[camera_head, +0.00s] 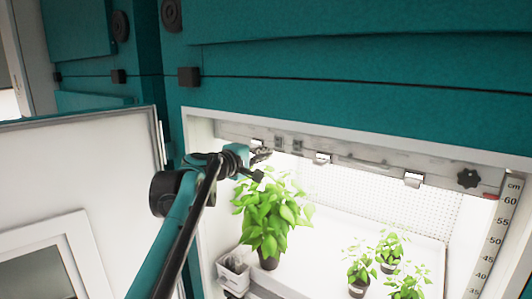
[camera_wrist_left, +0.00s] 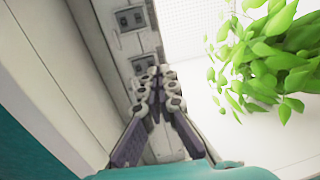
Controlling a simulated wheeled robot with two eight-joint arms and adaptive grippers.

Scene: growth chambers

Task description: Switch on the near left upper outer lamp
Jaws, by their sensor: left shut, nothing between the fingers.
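An open growth chamber has a pale strip (camera_head: 380,166) along the top of its opening. Two small grey rocker switches sit on the strip near its left end, a left switch (camera_head: 279,142) and a right switch (camera_head: 297,146). In the left wrist view, an upper switch (camera_wrist_left: 130,18) and a lower switch (camera_wrist_left: 144,64) show on the strip. My left gripper (camera_head: 262,156) is shut and empty, just below and left of the switches. In the wrist view its fingertips (camera_wrist_left: 160,78) lie close to the lower switch; contact cannot be told. My right gripper is not in view.
A large leafy plant (camera_head: 266,215) stands below my left gripper, its leaves close by. Smaller potted plants (camera_head: 389,250) stand further right. Metal clips (camera_head: 413,179) and a black knob (camera_head: 468,178) line the strip. The open white door (camera_head: 75,170) is at the left.

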